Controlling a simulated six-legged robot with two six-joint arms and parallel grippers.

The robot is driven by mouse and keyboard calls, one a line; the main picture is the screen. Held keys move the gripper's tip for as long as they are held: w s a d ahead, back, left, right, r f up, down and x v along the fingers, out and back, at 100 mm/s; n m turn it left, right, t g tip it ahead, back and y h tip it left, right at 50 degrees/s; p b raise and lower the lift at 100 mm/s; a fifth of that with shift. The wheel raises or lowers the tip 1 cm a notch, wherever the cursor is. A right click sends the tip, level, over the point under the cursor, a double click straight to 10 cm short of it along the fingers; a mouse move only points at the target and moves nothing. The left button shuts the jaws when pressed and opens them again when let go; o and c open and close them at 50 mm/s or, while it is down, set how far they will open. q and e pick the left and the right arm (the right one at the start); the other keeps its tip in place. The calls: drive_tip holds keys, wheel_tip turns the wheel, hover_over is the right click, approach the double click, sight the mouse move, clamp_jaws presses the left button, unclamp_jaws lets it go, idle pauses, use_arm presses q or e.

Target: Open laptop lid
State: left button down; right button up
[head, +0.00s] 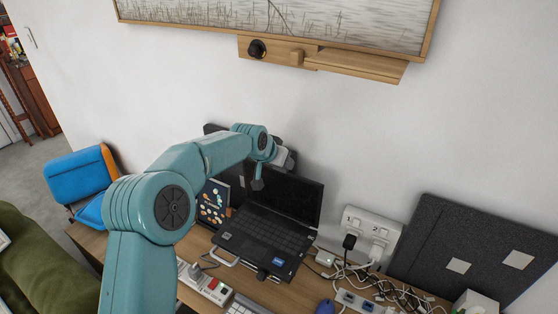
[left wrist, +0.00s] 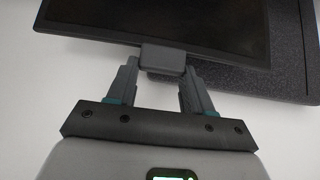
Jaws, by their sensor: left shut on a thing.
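The black laptop (head: 262,235) sits on the wooden desk, its keyboard exposed. Its lid (head: 290,195) stands raised, near upright, with the dark screen facing the room. My left gripper (head: 259,183) is at the lid's upper left part in the head view, and my arm hides some of that corner. In the left wrist view the lid (left wrist: 160,20) fills the top. My left gripper (left wrist: 160,68) is shut on a small grey tab (left wrist: 163,59) at the lid's edge. My right gripper is in neither view.
Power strips and tangled cables (head: 385,295) lie right of the laptop. A dark speckled panel (head: 440,245) leans on the wall. A dark patterned card (head: 213,202) stands left of the laptop. A wooden wall ledge (head: 355,66) is above; the wall between is bare.

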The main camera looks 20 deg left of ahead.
use_arm(q)
drive_tip(key=shift+w+r, duration=0.1)
drive_tip(key=shift+r, duration=0.15)
drive_tip(key=c, duration=0.7)
unclamp_jaws()
drive_tip(key=shift+f, duration=0.1)
drive_tip(key=shift+s, duration=0.25)
drive_tip(key=b+v, duration=0.4)
drive_tip(key=v, duration=1.2)
drive_tip(key=shift+d, duration=0.15)
drive_tip(key=shift+s, duration=0.1)
